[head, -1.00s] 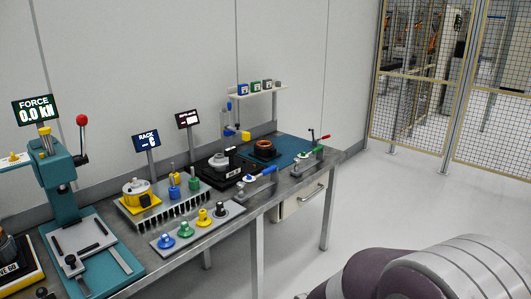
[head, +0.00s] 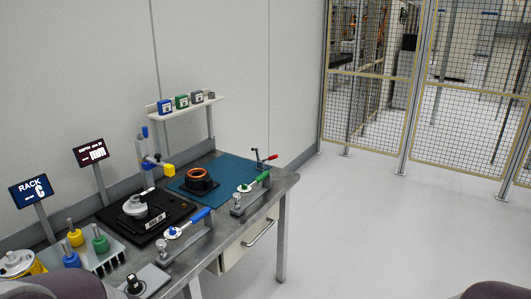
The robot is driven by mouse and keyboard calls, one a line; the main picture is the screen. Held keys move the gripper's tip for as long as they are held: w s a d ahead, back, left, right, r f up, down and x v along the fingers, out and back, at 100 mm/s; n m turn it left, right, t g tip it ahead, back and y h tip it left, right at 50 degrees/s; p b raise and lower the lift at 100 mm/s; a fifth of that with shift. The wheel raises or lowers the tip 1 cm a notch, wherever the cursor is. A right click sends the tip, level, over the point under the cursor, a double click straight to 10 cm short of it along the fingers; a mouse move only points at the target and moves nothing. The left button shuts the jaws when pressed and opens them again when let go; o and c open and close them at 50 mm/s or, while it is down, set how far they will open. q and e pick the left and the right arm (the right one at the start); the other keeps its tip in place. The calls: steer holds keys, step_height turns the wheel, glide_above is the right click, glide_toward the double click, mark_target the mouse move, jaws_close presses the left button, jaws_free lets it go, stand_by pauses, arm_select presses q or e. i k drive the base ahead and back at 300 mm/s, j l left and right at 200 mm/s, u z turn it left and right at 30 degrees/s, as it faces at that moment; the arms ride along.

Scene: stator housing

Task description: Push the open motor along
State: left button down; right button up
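A dark round housing with an orange copper-coloured ring in its open top (head: 201,180), which looks like the open motor, sits upright on the teal mat (head: 232,168) at the bench's far right end. Left of it a silver round part (head: 135,206) stands on a black plate (head: 118,223). Neither gripper shows; only purple and dark parts of my own arms cut in at the bottom edge.
Toggle clamps with a blue handle (head: 196,217) and a green handle (head: 262,178) stand along the front edge. A red-handled clamp (head: 265,159) is behind. A yellow-and-blue post gauge (head: 155,165) stands left of the mat. The floor (head: 370,230) right of the bench is clear.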

mark_target(198, 181)
steer(key=i+l, duration=0.1)
steer(key=i, duration=0.5)
steer(key=i+l, duration=0.1)
steer(key=i, duration=0.5)
steer(key=i+l+u, duration=0.1)
steer(key=i, duration=0.55)
steer(key=i+l+u, duration=0.15)
steer(key=i+u, duration=0.2)
steer(key=i+l+u, duration=0.7)
steer(key=i+j, duration=0.05)
